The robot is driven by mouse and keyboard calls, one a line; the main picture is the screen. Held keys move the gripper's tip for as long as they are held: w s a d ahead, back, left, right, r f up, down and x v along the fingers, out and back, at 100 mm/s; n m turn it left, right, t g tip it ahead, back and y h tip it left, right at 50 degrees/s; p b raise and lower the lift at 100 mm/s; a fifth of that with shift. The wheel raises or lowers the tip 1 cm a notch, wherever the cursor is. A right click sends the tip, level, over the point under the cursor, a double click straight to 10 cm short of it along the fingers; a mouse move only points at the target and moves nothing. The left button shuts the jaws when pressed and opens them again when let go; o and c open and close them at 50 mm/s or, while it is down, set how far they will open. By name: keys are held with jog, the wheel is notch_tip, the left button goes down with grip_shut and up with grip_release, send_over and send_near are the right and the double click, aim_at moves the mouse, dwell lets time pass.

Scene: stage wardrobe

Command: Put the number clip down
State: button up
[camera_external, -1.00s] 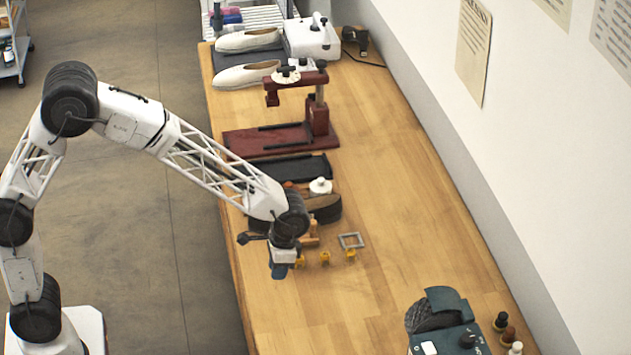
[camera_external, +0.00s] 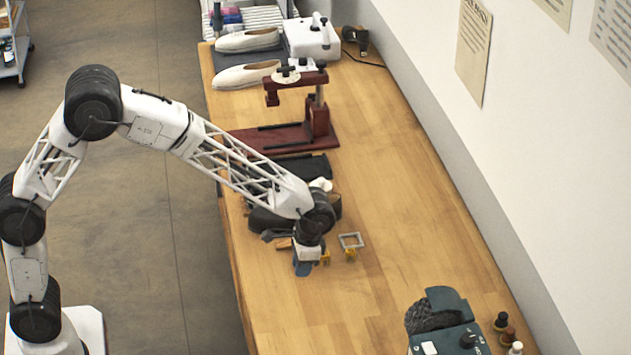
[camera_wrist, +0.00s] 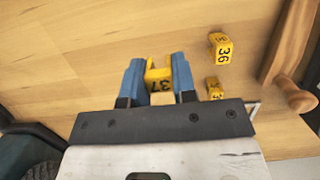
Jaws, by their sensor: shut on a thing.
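I cannot tell whether the clip touches the wooden table. In the external view my gripper (camera_external: 303,268) points down, low over the table's left part, and hides the held clip. Two other yellow clips lie beside it in the wrist view: one marked 36 (camera_wrist: 221,48) and one partly hidden by the gripper body (camera_wrist: 214,86). Two yellow clips show right of my gripper in the external view, a nearer one (camera_external: 325,257) and a farther one (camera_external: 350,255).
A grey square frame (camera_external: 351,234) lies just behind the clips. A wooden handle (camera_wrist: 291,62) is at right in the wrist view. A dark red press (camera_external: 316,123) stands farther back. A teal machine (camera_external: 447,305) is at front right. The table's middle right is bare.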

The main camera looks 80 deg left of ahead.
send_over(336, 279)
jog(key=shift+w+f, duration=0.3)
jog(key=shift+f, duration=0.2)
jog(key=shift+f, duration=1.75)
jog(key=shift+f, duration=0.15)
jog(key=o, duration=0.9)
jog(key=r, duration=0.4)
jog(key=w+r, duration=0.1)
jog(key=r, duration=0.3)
jog(key=w+r, duration=0.1)
jog(key=r, duration=0.3)
jog(key=shift+r, duration=0.1)
